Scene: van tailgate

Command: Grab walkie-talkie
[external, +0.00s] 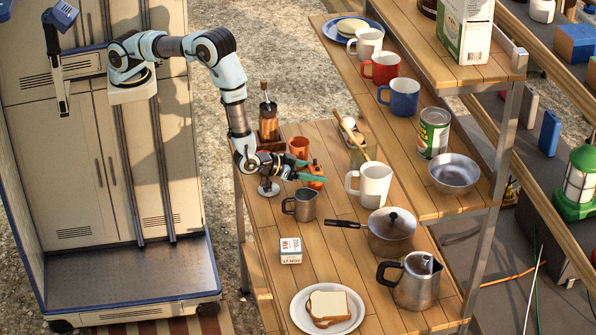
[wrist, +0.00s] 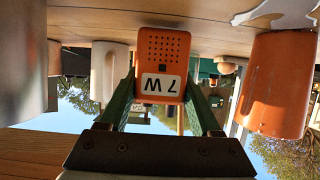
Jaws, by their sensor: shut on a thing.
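The walkie-talkie (wrist: 161,62) is an orange box with a dotted speaker grille and a white label. In the wrist view, which looks upside down, it sits between the two green fingers of my gripper (wrist: 162,85). My gripper (external: 312,178) is shut on it, with a finger along each side. In the external view the orange walkie-talkie (external: 316,170) shows just behind the green finger, low over the wooden table. I cannot tell whether it still touches the tabletop.
A metal cup (external: 303,205) stands close in front of my gripper and an orange cup (external: 299,147) close behind. A white mug (external: 374,184), a lidded pan (external: 390,230) and a kettle (external: 410,281) stand to the right. A small carton (external: 291,250) and a plate (external: 298,313) are nearer the front.

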